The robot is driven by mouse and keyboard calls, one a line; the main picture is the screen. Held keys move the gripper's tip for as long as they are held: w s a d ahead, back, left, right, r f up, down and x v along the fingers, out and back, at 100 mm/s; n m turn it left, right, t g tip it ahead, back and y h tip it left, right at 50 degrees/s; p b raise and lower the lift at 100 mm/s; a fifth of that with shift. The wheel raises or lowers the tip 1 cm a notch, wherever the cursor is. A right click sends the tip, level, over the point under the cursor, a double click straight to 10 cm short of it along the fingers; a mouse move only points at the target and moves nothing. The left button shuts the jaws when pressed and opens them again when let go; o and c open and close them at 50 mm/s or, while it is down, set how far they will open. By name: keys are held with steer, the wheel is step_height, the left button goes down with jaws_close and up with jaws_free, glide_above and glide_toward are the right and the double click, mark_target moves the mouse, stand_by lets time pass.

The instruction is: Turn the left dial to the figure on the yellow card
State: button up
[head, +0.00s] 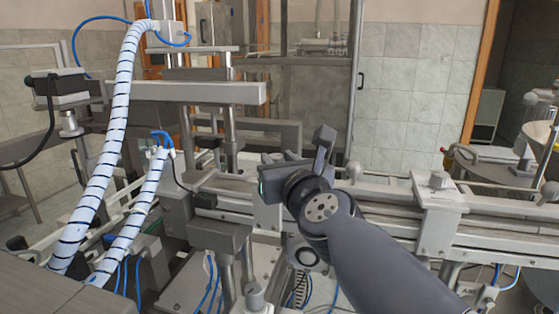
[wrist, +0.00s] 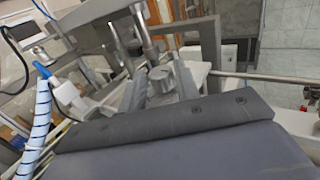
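My gripper (wrist: 160,82) shows in the wrist view as two grey fingers standing apart beyond the broad dark grey wrist body. A short round metal piece shows in the gap between them; I cannot tell its depth or whether it is a dial. In the head view my gripper (head: 297,160) is at the end of my dark arm, near the middle, in front of the metal rail. Its fingertips are partly hidden there. I cannot make out the left dial or the yellow card in either view.
A long metal rail (head: 390,195) with clamp blocks runs across the machine. Striped hoses (head: 112,125) rise at the left beside a small box on a stand (head: 57,87). Metal posts stand behind my gripper. A round table (head: 500,172) is at the right.

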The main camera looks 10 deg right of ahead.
steer(key=c, duration=0.6)
steer(key=shift+a+r+m+h+p, duration=0.15)
steer(key=shift+m+h+p, duration=0.15)
steer(key=shift+h+p, duration=0.35)
